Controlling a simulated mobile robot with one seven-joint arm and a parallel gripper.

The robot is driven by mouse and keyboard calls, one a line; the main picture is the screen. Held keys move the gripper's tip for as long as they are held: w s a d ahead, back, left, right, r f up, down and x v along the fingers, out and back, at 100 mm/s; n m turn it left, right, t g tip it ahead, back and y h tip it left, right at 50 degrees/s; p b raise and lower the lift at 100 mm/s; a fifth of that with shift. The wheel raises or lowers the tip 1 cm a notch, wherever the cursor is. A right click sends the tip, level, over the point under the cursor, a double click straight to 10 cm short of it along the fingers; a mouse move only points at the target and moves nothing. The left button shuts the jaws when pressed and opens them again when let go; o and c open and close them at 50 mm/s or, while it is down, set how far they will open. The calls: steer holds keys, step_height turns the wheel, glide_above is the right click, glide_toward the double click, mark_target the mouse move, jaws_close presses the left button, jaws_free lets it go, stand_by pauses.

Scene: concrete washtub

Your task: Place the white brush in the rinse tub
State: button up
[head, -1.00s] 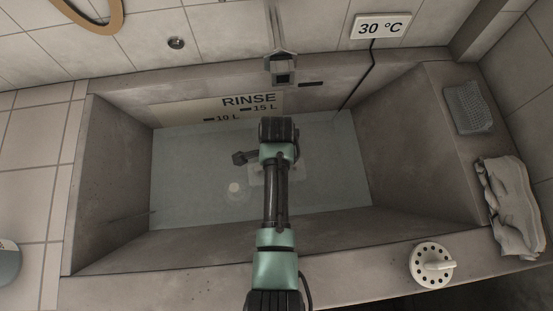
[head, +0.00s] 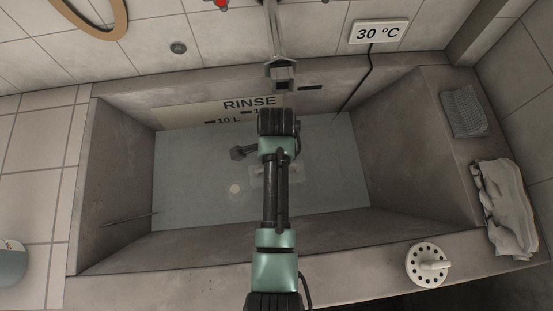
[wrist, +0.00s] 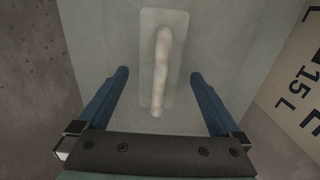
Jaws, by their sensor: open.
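The white brush, a pale flat rectangle with a long off-white handle (wrist: 161,60), shows ahead of my gripper (wrist: 158,76) in the wrist view. In the head view its pale block (head: 291,172) shows faintly inside the rinse tub (head: 110,190), partly hidden by my arm. It looks to be under the water. My gripper is open, with its two blue fingers apart and nothing held between them. The handle appears between the fingers in the picture; the gap in depth is hard to tell.
The tub's back wall carries a RINSE sign (head: 190,116) with litre marks. A tap (head: 281,72) hangs over the back rim. A grey sponge-like block (head: 466,111) and a folded cloth (head: 503,205) lie on the right ledge. A white dial (head: 427,265) is on the front rim.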

steer(key=shift+r, duration=1.55)
